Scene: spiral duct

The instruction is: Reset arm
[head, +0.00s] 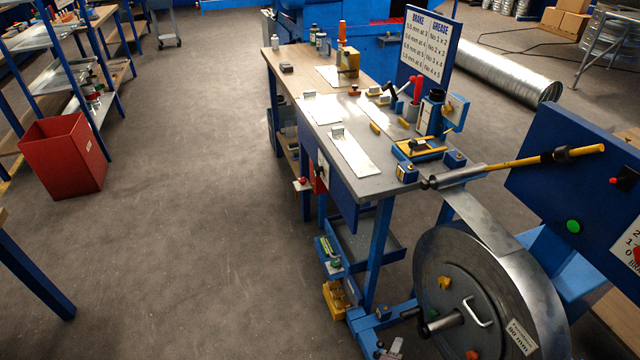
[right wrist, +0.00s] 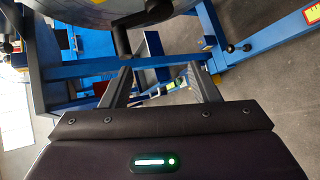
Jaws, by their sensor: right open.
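My right gripper (right wrist: 163,80) shows in the right wrist view with its two dark fingers apart and nothing between them. Beyond the fingertips are a blue frame (right wrist: 75,103) and the lower edge of a grey reel with a dark crank handle (right wrist: 140,18). In the head view the metal strip reel (head: 440,265) stands at the lower right, with a crank on its hub. I cannot make out either gripper clearly in the head view. My left gripper is not in view.
A workbench (head: 375,185) with tools and metal sheets stands at centre right. A blue machine panel (head: 570,170) is at the right. A red bin (head: 65,155) and shelves are at the left. The grey floor (head: 210,240) between is clear.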

